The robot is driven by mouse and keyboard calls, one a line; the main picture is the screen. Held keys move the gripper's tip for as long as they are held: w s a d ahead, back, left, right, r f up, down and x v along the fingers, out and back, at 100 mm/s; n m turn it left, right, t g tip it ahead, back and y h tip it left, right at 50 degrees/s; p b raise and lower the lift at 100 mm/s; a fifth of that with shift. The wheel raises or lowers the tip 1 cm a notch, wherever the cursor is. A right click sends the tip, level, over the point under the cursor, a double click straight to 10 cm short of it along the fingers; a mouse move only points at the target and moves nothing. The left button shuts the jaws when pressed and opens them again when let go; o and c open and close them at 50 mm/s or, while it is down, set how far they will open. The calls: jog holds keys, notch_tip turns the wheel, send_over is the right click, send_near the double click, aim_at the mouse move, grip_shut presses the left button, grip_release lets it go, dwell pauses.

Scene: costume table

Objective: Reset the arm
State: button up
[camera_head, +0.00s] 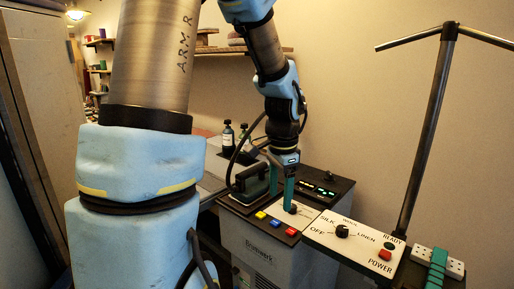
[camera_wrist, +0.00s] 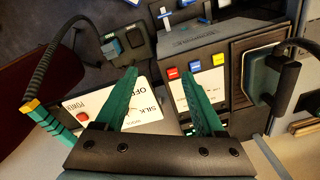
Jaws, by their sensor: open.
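My gripper (camera_head: 283,190) points down over the control panel of the ironing station, with green fingers. In the wrist view my gripper (camera_wrist: 161,88) shows two green fingers spread apart with nothing between them. In the head view the fingertips are close to a small dark knob (camera_head: 292,209) on the white panel; I cannot tell whether they touch it. A dial panel (camera_head: 322,237) marked SILK, WOOL, LINEN and OFF carries a black knob (camera_head: 342,231) and a red POWER button (camera_head: 385,254). Yellow, blue and red buttons (camera_head: 275,223) lie left of the gripper.
An iron (camera_head: 252,181) stands on its rest close left of my gripper, with a dark cord rising beside it. Dark bottles (camera_head: 228,135) stand behind. A metal pole (camera_head: 427,130) rises at right, near a white power strip (camera_head: 437,262). Open air lies above the panel.

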jog(key=s+a+f+n+t, duration=0.1)
jog(key=s+a+n, duration=0.4)
jog(key=a+n, duration=0.7)
jog(key=shift+s+a, duration=0.2)
jog(key=shift+a, duration=0.6)
jog(key=shift+c, duration=0.3)
dwell(2.5)
